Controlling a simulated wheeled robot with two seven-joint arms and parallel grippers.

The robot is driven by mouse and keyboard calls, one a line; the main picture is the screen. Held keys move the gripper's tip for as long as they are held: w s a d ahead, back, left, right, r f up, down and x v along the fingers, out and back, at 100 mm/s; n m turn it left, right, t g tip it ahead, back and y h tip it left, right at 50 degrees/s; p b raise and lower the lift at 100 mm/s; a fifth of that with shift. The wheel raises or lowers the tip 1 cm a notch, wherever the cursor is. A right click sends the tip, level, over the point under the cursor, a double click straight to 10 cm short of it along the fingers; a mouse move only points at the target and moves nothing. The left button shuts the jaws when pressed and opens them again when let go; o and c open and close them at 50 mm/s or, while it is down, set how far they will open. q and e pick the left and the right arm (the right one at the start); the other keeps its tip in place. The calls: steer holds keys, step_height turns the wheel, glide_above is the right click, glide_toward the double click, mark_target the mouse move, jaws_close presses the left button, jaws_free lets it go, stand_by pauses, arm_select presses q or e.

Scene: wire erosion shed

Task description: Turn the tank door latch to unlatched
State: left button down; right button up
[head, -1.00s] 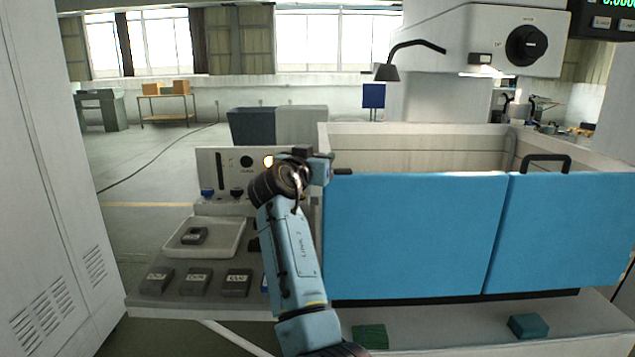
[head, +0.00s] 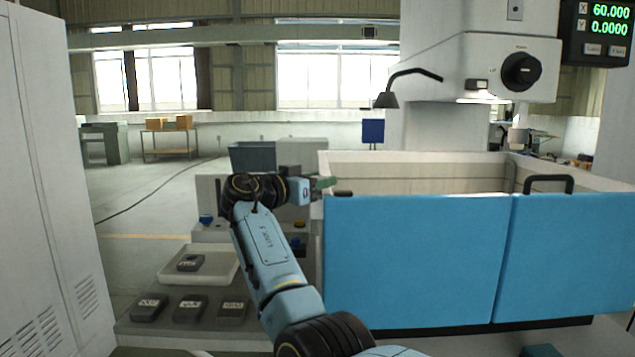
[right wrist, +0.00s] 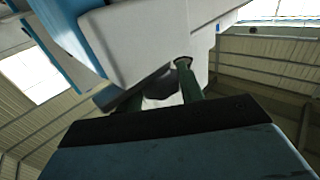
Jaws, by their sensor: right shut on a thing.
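The tank has blue doors (head: 415,260) across its front. A small dark piece (head: 342,194) shows on the top edge of the left door, near the tank's left corner. My right gripper (head: 325,183) is at that corner, with its green fingers just left of and above the dark piece. In the right wrist view, the green fingers (right wrist: 158,88) are closed around a dark part, which appears to be the tank door latch (right wrist: 160,84), beside the white tank wall. The latch is mostly hidden, so its turn position cannot be told. My left gripper is not in view.
A tray (head: 165,262) with a dark block and several labelled dark blocks stand on the bench at left. A lamp (head: 388,98) and the machine head (head: 480,65) hang over the tank. A grey cabinet (head: 45,180) stands at far left. A black handle (head: 548,180) tops the right door.

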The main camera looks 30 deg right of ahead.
steer(key=o, duration=1)
steer(key=shift+d, duration=0.1)
steer(key=shift+c, duration=0.2)
steer(key=v, duration=1.3)
steer(key=shift+a, duration=0.25)
